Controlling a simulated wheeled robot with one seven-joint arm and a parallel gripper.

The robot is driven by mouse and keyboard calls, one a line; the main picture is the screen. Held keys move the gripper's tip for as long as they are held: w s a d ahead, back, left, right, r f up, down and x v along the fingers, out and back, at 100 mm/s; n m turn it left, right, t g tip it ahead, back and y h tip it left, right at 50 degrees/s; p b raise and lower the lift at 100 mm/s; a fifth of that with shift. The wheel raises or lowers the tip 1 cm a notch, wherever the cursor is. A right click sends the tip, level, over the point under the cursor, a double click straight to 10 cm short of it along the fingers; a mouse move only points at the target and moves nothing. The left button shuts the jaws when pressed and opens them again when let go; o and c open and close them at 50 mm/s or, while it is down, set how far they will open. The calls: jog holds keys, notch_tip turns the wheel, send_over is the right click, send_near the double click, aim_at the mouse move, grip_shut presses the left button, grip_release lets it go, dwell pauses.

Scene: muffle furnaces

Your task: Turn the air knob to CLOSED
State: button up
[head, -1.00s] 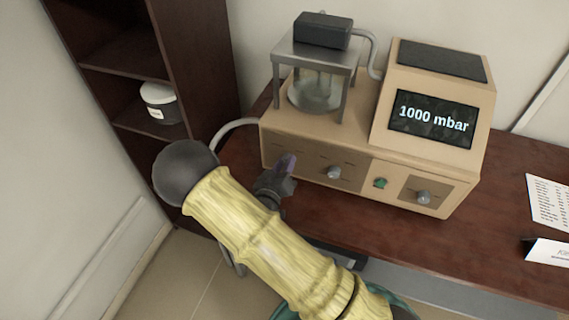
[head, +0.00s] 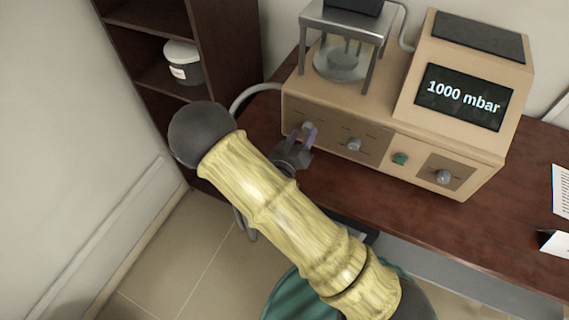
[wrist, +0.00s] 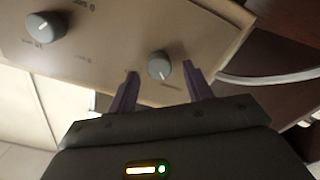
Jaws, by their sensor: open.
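The tan vacuum device has a front panel with several grey knobs. The leftmost knob (head: 308,126) is right at my gripper; which knob is the air knob I cannot read from the blurred labels. In the wrist view this knob (wrist: 160,66) has a pale pointer line and sits between the tips of the two purple fingers, with gaps on both sides. My gripper (head: 302,136) is open, in front of the panel's left end; it also shows in the wrist view (wrist: 161,77). The middle knob (head: 354,145) stands to the right, and shows in the wrist view (wrist: 45,27).
A green button (head: 400,159) and another knob (head: 443,177) are further right. The display (head: 464,97) reads 1000 mbar. A grey hose (head: 252,93) leaves the device's left side. A dark shelf (head: 232,60) with a white jar (head: 182,63) stands at left.

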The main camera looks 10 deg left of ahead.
jog(key=b+v, duration=0.2)
jog(key=v, duration=1.3)
jog(key=shift+s+b, duration=0.35)
jog(key=shift+b, duration=0.05)
jog(key=shift+w+a, duration=0.1)
jog(key=w+d+r+m+g+y+p, duration=0.1)
jog(key=w+d+m+g+y, duration=0.2)
jog(key=w+d+g+y, duration=0.45)
jog(key=s+d+r+g, duration=0.3)
jog(key=s+d+r, duration=0.1)
jog(key=d, duration=0.3)
jog(key=s+d+r+g+h+p, duration=0.1)
jog(key=s+d+r+g, duration=0.3)
jog(key=d, duration=0.3)
jog(key=shift+s, duration=0.9)
